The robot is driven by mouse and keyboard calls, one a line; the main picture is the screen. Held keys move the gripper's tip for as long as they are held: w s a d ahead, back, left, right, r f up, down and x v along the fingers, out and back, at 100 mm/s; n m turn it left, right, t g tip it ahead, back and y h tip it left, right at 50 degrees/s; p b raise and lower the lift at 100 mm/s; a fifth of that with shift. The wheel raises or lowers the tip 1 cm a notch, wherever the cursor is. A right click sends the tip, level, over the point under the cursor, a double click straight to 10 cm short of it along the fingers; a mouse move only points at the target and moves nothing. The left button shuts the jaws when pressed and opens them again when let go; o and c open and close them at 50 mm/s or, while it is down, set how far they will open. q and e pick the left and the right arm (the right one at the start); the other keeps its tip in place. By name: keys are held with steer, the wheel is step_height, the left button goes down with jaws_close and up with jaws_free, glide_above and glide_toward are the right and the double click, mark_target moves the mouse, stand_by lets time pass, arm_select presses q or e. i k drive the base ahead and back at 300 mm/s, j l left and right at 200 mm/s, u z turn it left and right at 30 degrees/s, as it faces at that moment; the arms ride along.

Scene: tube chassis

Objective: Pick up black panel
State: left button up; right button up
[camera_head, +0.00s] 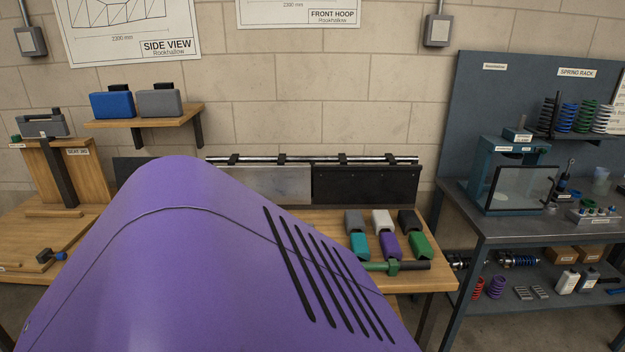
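A black panel (365,186) stands upright at the back of the wooden workbench, against the wall and below a metal rail. It is to the right of a silver-grey panel (265,184) of similar shape. Its front face shows almost whole. A small part of another dark panel (127,171) shows further left, mostly hidden behind a purple shell. Neither of my grippers shows in the head view.
A large purple curved shell (170,270) with black slots fills the foreground and hides much of the wooden bench (434,262). Several coloured blocks (390,246) and a green-and-black tool (393,266) lie in front of the black panel. A dark metal bench (468,218) stands at right.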

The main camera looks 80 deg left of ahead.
mark_target(342, 182)
steer(key=u, duration=1.8)
